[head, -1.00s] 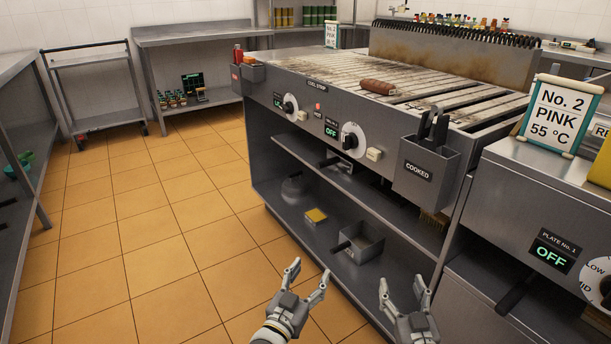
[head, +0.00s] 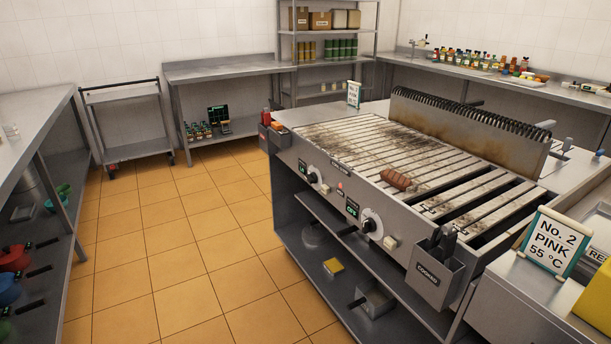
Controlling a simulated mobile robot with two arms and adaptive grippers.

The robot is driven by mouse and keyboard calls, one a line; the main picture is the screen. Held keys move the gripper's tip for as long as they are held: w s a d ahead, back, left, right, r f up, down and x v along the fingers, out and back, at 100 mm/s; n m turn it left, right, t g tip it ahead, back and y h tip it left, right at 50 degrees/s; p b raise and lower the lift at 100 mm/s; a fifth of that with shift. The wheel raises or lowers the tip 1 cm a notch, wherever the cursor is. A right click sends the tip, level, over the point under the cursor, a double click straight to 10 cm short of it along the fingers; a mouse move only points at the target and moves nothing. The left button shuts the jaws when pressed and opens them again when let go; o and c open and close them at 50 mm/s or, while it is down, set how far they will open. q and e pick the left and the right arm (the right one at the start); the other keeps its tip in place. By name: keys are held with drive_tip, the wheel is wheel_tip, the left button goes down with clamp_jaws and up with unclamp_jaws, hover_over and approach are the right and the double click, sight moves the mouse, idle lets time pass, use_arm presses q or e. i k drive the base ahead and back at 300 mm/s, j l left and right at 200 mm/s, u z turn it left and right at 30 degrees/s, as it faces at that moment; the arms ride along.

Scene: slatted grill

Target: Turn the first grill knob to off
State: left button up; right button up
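The slatted grill (head: 330,143) stands right of centre, its front panel facing the tiled floor. Two round knobs with black handles and pale dials sit on that panel. One knob (head: 312,177) is toward the far left end. The other knob (head: 370,225) is nearer, toward the COOKED holder. A small green-lit display sits beside each knob; the lettering is too small to read surely. A small reddish light (head: 340,186) shows between them. A brown sausage-like item (head: 396,180) lies on the slats. Neither of my grippers shows in the head view now.
A COOKED holder (head: 435,270) with dark-handled tools juts from the grill front. A No. 2 PINK sign (head: 553,243) stands at the right. Open tiled floor (head: 185,270) lies left of the grill. A trolley (head: 125,95) stands at the back, and a steel bench (head: 38,110) runs along the left.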

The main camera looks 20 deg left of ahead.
sight(312, 178)
drive_tip(key=i+j, duration=0.2)
drive_tip(key=j, duration=0.15)
drive_tip(key=i+j+z, duration=0.1)
drive_tip(key=j, duration=0.25)
drive_tip(key=i+j, duration=0.25)
drive_tip(key=j, duration=0.15)
drive_tip(key=i+j, duration=0.15)
drive_tip(key=j, duration=0.2)
drive_tip(key=i+j+z, duration=0.1)
drive_tip(key=j, duration=0.3)
drive_tip(key=i, duration=0.1)
